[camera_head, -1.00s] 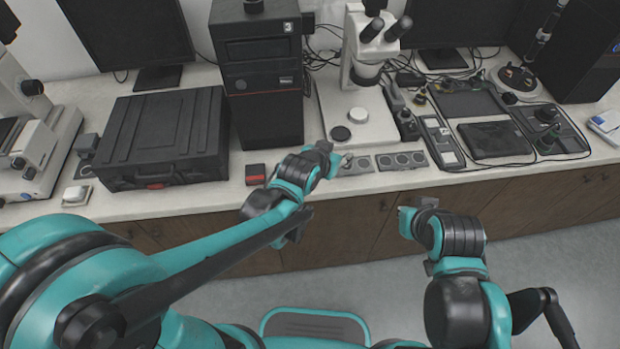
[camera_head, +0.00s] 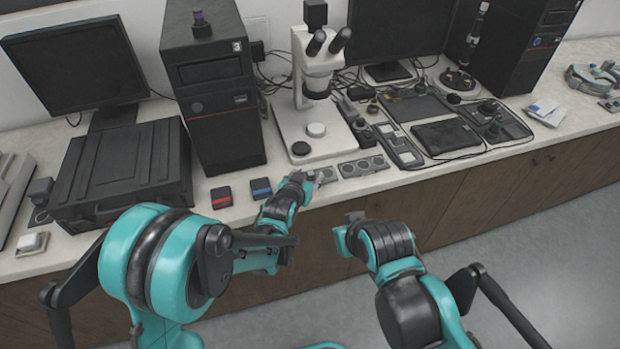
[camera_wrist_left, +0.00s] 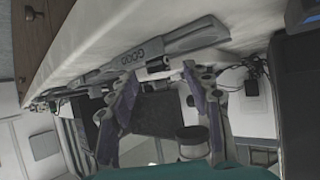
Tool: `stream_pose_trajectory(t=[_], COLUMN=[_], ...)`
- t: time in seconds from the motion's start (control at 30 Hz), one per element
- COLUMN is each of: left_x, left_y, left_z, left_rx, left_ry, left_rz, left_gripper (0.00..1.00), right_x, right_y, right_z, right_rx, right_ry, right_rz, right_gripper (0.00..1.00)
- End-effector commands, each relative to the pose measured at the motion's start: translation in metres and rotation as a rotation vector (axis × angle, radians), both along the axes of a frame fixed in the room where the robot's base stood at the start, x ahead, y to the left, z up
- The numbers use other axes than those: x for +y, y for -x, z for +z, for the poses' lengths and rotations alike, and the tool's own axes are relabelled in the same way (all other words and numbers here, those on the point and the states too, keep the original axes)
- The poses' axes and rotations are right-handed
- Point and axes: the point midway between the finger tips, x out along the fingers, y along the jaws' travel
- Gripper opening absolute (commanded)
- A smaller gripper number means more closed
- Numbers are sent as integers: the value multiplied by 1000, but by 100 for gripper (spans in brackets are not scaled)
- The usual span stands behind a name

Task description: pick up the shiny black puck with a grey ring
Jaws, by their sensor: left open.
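A small black disc (camera_head: 300,149) lies on the white base of the microscope. Grey holders (camera_head: 362,166) with several dark round pieces lie at the counter's front edge; I cannot make out which piece has a grey ring. My left gripper (camera_head: 298,180) is at the counter's front edge, just left of the holders and in front of the disc. In the left wrist view its two fingers (camera_wrist_left: 163,105) are spread, with nothing held between them. My right gripper (camera_head: 348,230) is in front of the counter, below the holders; its jaw opening is unclear.
The microscope (camera_head: 318,70) rises behind the disc. A black case (camera_head: 120,165), a computer tower (camera_head: 212,100), a red-marked box (camera_head: 221,197) and a blue-marked box (camera_head: 261,188) stand left. A flat black device (camera_head: 447,137) and cables lie right.

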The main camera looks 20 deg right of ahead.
Motion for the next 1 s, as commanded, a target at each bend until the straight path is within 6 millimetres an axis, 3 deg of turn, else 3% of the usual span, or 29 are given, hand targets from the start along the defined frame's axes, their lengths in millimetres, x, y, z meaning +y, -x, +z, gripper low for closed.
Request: stream_pose_trajectory(t=[0.1, 0.3, 0.5, 1.0], left_x=[-7, -8, -8, -7], left_y=[-10, -11, -11, -12], left_z=[-9, -7, -7, -2], left_rx=[0, 0, 0, 1], left_ry=[0, 0, 0, 0], left_rz=[-1, -1, -1, 0], left_gripper=[50, 50, 5, 1], right_x=[0, 0, 0, 0], right_y=[0, 0, 0, 0], right_z=[-7, -5, -5, -1], right_rx=[0, 0, 0, 0], right_ry=[0, 0, 0, 0], right_rz=[0, 0, 0, 0], right_gripper=[0, 0, 0, 0])
